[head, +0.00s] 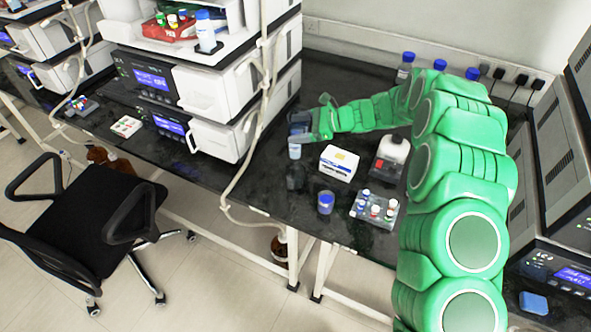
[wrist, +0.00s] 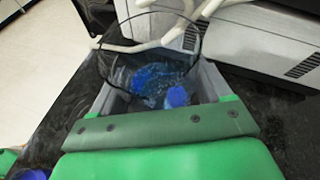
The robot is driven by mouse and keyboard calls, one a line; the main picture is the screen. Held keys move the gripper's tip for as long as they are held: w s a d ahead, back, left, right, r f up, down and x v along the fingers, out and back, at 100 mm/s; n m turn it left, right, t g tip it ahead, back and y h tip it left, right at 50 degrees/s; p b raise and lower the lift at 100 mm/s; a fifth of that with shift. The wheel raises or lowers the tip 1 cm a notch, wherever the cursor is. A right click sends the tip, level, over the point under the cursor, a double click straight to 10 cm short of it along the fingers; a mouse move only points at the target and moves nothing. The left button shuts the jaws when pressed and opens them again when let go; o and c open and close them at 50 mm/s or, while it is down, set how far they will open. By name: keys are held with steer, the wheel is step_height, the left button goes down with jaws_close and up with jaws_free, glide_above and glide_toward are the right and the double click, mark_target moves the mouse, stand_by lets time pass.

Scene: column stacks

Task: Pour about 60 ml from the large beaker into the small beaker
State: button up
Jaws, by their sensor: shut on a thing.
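My gripper (head: 300,123) is at the left end of my green arm, above the bench. It is shut on a clear glass beaker, the large beaker, whose round rim (wrist: 203,42) shows between the two grey fingers (wrist: 158,84) in the wrist view. Blue liquid (wrist: 150,76) lies inside it. In the head view the fingers mostly hide the beaker. A small round blue shape (wrist: 177,97) shows near the right finger; I cannot tell what it is. A pale upright cylinder (head: 295,149) and a dark see-through shape (head: 295,178) are just below the gripper. I cannot surely pick out the small beaker.
The bench's front edge is near.

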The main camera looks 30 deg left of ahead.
steer(key=shift+s+d+r+n+t, duration=0.15)
steer(key=shift+s+r+n+t, duration=0.15)
steer(key=shift+n, duration=0.1)
steer(key=shift+s+f, duration=0.15)
steer(key=shift+s, duration=0.05)
steer(key=shift+s+d+f+n+t+y, duration=0.15)
steer(key=shift+s+f+n+t+y, duration=0.2)
steer(key=shift+n, duration=0.25)
steer(key=shift+s+d+f+n+t+y, duration=0.25)
steer(key=shift+s+f+n+t, duration=0.15)
steer(key=shift+s+n, duration=0.25)
steer(key=shift+f+n+t+y, duration=0.3)
steer(key=shift+n+t, duration=0.05)
steer(key=shift+n, duration=0.3)
steer(key=shift+r+n+y, duration=0.3)
steer(key=shift+r+n, duration=0.2)
steer(key=shift+n, duration=0.2)
steer(key=shift+f+n+t+y, duration=0.3)
steer(key=shift+n+t, duration=0.2)
steer(key=shift+n, duration=0.1)
steer(key=shift+r+n, duration=0.25)
steer(key=shift+n, duration=0.05)
